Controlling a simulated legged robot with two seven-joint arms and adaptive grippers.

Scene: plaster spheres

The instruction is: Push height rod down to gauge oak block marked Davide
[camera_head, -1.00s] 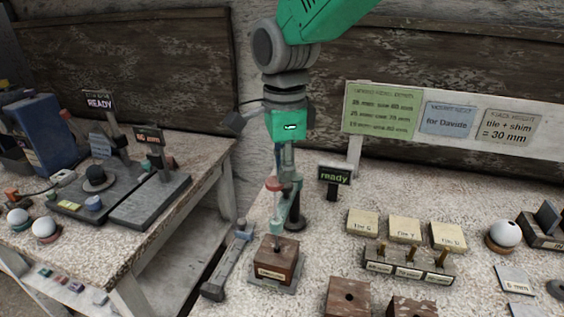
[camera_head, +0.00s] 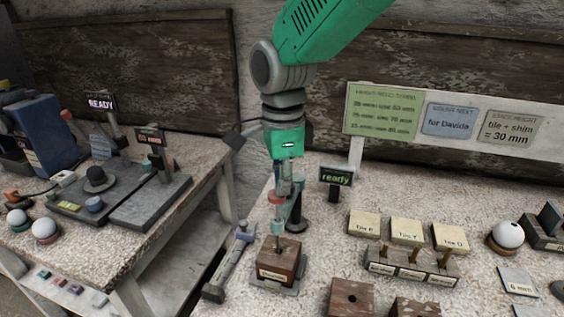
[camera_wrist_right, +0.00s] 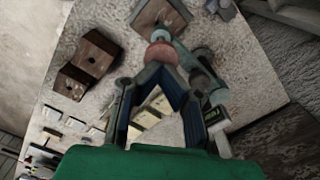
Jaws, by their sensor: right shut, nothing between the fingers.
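The oak block (camera_head: 278,266) sits on a grey plate under the height gauge, with a light label on its front too small to read. The gauge has a post (camera_head: 297,212) on a dark base and a rod (camera_head: 279,230) with a red knob (camera_head: 276,197). The rod's lower end appears to reach the block's top; I cannot tell whether they touch. My right gripper (camera_head: 281,187) is shut and empty, pointing down right above the red knob. In the wrist view its fingertips (camera_wrist_right: 158,68) meet at the knob (camera_wrist_right: 160,54). My left gripper is out of view.
A small screen (camera_head: 336,176) reads "ready". A sign (camera_head: 447,120) reads "for Davide". Several tiles and a pegged rack (camera_head: 410,271) stand to the right; two brown blocks (camera_head: 350,298) are in front. A grey bar tool (camera_head: 229,266) lies left of the gauge.

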